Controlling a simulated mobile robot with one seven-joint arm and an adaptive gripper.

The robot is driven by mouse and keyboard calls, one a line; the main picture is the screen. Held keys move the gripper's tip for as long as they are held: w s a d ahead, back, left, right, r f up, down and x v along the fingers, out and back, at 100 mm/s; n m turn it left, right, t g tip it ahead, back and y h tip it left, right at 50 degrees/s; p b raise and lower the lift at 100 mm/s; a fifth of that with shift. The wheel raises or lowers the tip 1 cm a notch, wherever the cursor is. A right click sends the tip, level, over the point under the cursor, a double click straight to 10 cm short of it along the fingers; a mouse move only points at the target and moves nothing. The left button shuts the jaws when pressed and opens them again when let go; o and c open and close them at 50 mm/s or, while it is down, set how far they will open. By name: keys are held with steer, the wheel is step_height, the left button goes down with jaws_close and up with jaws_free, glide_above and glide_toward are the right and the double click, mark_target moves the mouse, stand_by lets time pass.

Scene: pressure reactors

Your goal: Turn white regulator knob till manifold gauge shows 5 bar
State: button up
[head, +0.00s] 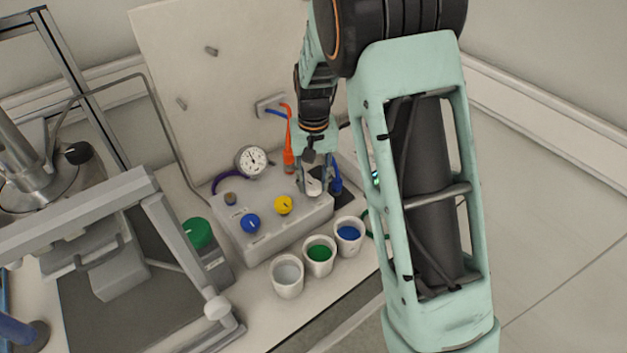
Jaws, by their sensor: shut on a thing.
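The white regulator knob (314,187) sits at the right end of the grey manifold box (272,235). My gripper (313,181) comes down from above and is shut on this knob, with its fingers partly covering it. The manifold gauge (251,160) stands at the back of the box, with a white round face and a dark needle. The needle points up, but the scale is too small to read. A yellow knob (283,205) and a blue knob (250,223) are on the box to the left of the white knob.
Three white cups stand in front of the box: a pale one (287,279), a green one (319,259) and a blue one (348,239). A green knob (198,233) and a metal frame (75,223) are at left. Orange (288,158) and blue fittings stand behind the box.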

mark_target(314, 184)
stand_by(0.3)
steer(key=o, duration=1.2)
steer(key=shift+c, duration=0.2)
step_height(314, 184, up, 12)
steer(key=shift+r, duration=0.15)
